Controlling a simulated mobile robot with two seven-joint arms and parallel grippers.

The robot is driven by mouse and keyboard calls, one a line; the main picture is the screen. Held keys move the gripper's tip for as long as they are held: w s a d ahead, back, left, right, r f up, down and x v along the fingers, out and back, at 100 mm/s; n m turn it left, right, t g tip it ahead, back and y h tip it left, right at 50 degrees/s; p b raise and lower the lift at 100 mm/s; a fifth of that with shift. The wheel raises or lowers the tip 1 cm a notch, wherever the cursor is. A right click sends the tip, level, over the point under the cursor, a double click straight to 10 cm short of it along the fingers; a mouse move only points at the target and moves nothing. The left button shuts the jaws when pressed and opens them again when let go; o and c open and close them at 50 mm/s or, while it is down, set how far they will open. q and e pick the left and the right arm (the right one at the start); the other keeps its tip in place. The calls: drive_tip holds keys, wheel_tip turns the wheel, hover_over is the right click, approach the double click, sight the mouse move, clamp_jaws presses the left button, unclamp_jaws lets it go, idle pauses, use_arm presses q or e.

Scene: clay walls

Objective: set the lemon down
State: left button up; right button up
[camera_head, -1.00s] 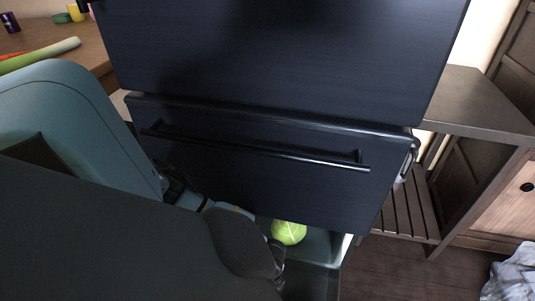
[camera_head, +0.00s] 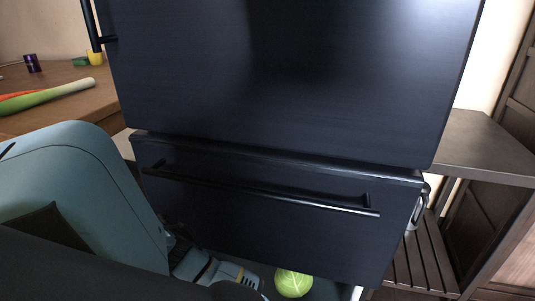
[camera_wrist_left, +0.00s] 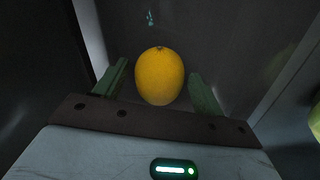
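The yellow lemon (camera_wrist_left: 160,75) shows in the left wrist view, between the two green fingers of my left gripper (camera_wrist_left: 158,70). A narrow gap shows on each side of the lemon, so the fingers look open around it. The surface behind the lemon is dark; I cannot tell for sure whether it rests on it. In the head view my left arm reaches down below the dark fridge drawer front (camera_head: 260,215), and the lemon and the fingertips are hidden. My right gripper is in neither view.
A green cabbage (camera_head: 293,283) lies right of my left wrist, in the open space under the drawer front. A wooden counter (camera_head: 60,85) with leek (camera_head: 50,97), yellow cup (camera_head: 96,58) and purple can (camera_head: 32,63) is at left. A dark slatted shelf (camera_head: 425,255) stands at right.

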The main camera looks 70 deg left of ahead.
use_arm(q)
drive_tip(key=shift+r, duration=0.1)
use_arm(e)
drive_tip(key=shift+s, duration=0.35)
use_arm(q)
drive_tip(key=shift+r+p, duration=0.6)
drive_tip(key=r+p, duration=0.5)
drive_tip(key=r, duration=0.2)
drive_tip(key=w+a+r+p, duration=0.1)
drive_tip(key=r+p, duration=0.2)
drive_tip(key=r, duration=0.1)
drive_tip(key=shift+p, duration=0.3)
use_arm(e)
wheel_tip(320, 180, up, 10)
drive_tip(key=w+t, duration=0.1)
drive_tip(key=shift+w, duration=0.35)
use_arm(q)
drive_tip(key=shift+f, duration=0.1)
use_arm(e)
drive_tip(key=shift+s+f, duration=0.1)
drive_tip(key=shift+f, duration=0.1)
